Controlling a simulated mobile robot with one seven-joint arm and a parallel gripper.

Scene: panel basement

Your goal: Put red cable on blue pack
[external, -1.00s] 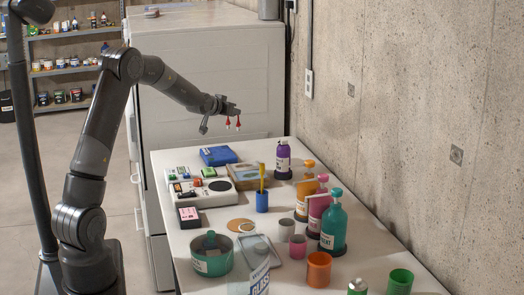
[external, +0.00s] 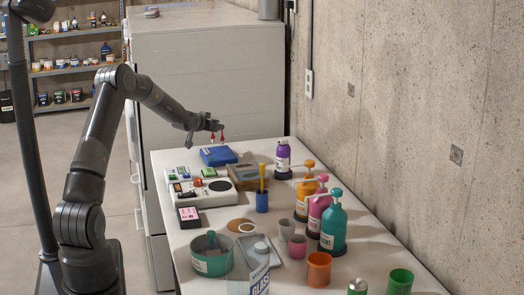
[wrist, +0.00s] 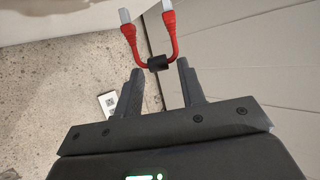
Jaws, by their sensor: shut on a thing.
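The red cable (wrist: 130,33) is a short U-shaped lead with two pale plugs and a black middle piece. My gripper (wrist: 159,72) is shut on that black piece in the wrist view. In the external view my gripper (external: 217,124) holds the red cable (external: 222,135) with both ends hanging down. The blue pack (external: 217,155) lies flat at the far left part of the white table. The cable hangs above the pack, near its far edge; whether they touch is hard to tell.
A white device (external: 202,192) and a brown box (external: 243,172) sit close to the pack. A purple bottle (external: 283,157) stands to the right. A blue cup (external: 262,202) holds a yellow item. Bottles, cups and a green pot (external: 211,262) fill the table's near part. A concrete wall is at right.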

